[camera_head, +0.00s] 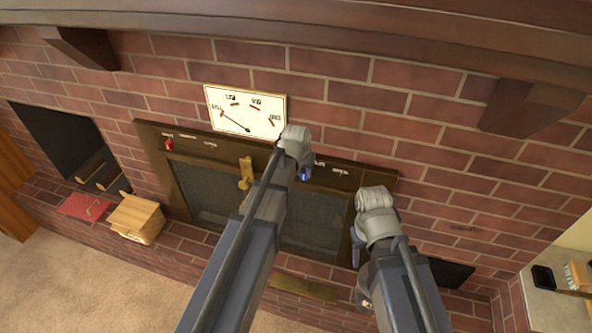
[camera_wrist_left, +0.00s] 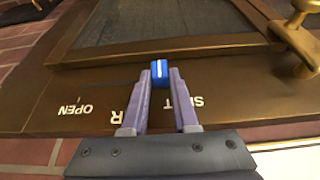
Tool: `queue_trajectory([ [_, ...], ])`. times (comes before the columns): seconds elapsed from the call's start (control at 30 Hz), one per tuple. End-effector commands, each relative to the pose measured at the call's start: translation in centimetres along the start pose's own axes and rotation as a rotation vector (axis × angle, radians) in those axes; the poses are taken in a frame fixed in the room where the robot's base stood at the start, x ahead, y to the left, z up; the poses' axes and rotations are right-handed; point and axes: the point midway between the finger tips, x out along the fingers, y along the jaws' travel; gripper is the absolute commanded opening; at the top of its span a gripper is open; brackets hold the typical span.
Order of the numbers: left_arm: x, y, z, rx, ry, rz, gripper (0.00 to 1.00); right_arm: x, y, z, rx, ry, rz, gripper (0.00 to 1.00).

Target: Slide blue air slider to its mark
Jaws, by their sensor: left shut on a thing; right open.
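The blue air slider (camera_wrist_left: 160,72) sits on the brass fireplace frame in the left wrist view. My left gripper (camera_wrist_left: 160,82) is shut on it, one finger on either side. In the head view the slider (camera_head: 304,176) shows as a small blue spot below the left gripper's hand. A thin slot line runs left from it towards the word OPEN (camera_wrist_left: 75,110). The word SHUT (camera_wrist_left: 190,101) is on the right, partly covered by a finger. No separate mark can be made out. My right gripper (camera_head: 358,268) is open at the right edge of the frame, its fingertips partly hidden.
A cream gauge (camera_head: 246,110) hangs on the brick above the fireplace frame. A red slider (camera_head: 168,144) is at the frame's left. A brass latch (camera_head: 246,172) hangs at the middle.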

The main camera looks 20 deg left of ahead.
Motion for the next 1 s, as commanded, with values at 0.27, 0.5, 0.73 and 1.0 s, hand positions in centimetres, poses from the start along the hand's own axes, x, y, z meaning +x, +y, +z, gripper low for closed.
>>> queue_trajectory([
  [0.27, 0.0, 8.5, -0.1, 0.006, 0.000, 0.004, 0.00, 0.0, 0.0, 0.0, 0.000, 0.000, 0.000, 0.50],
  [0.5, 0.0, 11.7, 0.0, 0.001, 0.000, 0.002, 0.00, 0.0, 0.0, 0.0, 0.000, 0.000, 0.000, 0.50],
  [0.73, 0.0, 11.9, 0.0, -0.001, 0.000, 0.005, 0.00, 0.0, 0.0, 0.0, 0.000, 0.000, 0.000, 0.50],
  [1.0, 0.0, 12.0, 0.0, 0.000, 0.000, 0.005, 0.45, 0.0, 0.0, 0.0, 0.000, 0.000, 0.000, 0.50],
])
